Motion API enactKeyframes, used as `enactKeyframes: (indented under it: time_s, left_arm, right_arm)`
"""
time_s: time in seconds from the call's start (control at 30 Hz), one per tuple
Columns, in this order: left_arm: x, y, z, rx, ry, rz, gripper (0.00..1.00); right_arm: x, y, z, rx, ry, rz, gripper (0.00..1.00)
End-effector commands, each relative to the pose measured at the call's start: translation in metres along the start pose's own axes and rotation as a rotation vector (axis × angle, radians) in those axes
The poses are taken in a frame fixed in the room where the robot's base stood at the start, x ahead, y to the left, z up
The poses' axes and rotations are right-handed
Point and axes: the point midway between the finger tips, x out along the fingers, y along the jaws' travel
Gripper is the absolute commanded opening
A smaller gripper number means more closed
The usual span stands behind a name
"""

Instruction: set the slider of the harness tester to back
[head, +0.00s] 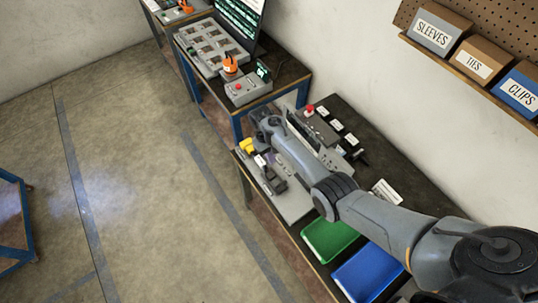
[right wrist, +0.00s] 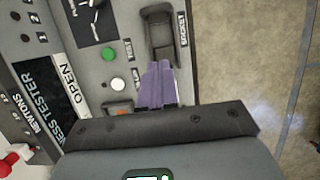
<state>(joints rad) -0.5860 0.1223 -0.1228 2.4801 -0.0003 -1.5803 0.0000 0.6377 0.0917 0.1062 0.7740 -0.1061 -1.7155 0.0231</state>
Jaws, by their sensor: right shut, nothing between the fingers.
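The harness tester (right wrist: 112,70) fills the left and middle of the right wrist view, with its name and the word OPEN printed on it. My right gripper (right wrist: 155,68) is shut and empty. Its purple fingers are just below the dark part in the picture; whether they touch it is unclear. My left gripper is in neither view.
The tester panel has a green button (right wrist: 109,54), a white button (right wrist: 117,84) and an orange switch (right wrist: 119,110). A red knob (right wrist: 8,163) is at the lower left. In the head view, green (head: 329,240) and blue (head: 368,275) trays lie on the bench; open floor is left.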

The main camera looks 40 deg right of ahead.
Motion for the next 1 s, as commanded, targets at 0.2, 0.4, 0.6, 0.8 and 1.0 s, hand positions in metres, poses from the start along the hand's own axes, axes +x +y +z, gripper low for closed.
enactKeyframes:
  time_s: [0.2,0.4,0.6,0.8,1.0]
  left_arm:
    - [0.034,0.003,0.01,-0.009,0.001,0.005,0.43]
    - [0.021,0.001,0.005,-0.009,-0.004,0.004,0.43]
    - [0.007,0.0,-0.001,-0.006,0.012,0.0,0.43]
    - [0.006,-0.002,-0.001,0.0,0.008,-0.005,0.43]
    - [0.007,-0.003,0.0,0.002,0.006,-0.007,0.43]
  right_arm:
    - [0.05,-0.001,-0.002,0.0,-0.001,-0.001,0.0]
    - [0.059,-0.001,0.017,0.0,-0.002,-0.001,0.0]
    - [0.07,-0.001,0.031,0.0,0.0,-0.001,0.0]
    - [0.074,-0.001,0.036,0.0,0.0,-0.001,0.0]
    - [0.074,-0.001,0.035,0.0,0.0,-0.001,0.0]
